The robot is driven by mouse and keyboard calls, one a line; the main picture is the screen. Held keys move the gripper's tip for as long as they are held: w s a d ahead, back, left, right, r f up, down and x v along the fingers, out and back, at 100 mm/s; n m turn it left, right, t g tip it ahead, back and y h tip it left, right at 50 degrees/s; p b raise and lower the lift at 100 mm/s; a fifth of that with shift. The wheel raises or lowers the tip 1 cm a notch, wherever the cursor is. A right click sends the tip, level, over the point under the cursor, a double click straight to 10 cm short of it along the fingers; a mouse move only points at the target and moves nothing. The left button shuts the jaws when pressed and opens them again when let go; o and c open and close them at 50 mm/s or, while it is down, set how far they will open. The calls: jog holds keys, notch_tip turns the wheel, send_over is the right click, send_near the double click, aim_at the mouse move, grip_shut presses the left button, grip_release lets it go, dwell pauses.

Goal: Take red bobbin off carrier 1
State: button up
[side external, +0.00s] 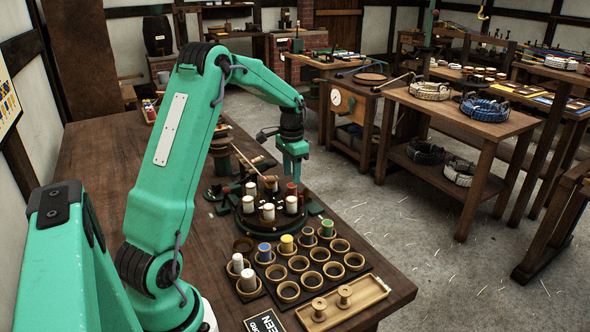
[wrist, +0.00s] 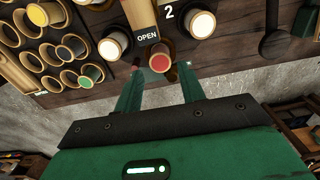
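The red bobbin (side external: 291,188) stands upright on the round dark carrier machine (side external: 262,223), at its right rear in the side view. In the wrist view the red bobbin (wrist: 159,61) shows its red top just ahead of and between my fingertips. My gripper (side external: 293,176) points down above the red bobbin. In the wrist view my gripper (wrist: 159,72) has its two green fingers well apart, with nothing held between them. I cannot tell how much height separates the fingertips from the bobbin. No label reading 1 is visible.
White bobbins (side external: 268,211) stand on the same machine. A wooden tray (side external: 343,305) with two bare spools lies at the bench's front edge. An "OPEN" label (wrist: 147,37) sits beside the red bobbin.

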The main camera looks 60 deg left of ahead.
aim_at(292, 185)
jog(key=shift+f, duration=2.6)
jog(key=shift+c, duration=0.3)
jog(key=c, duration=0.7)
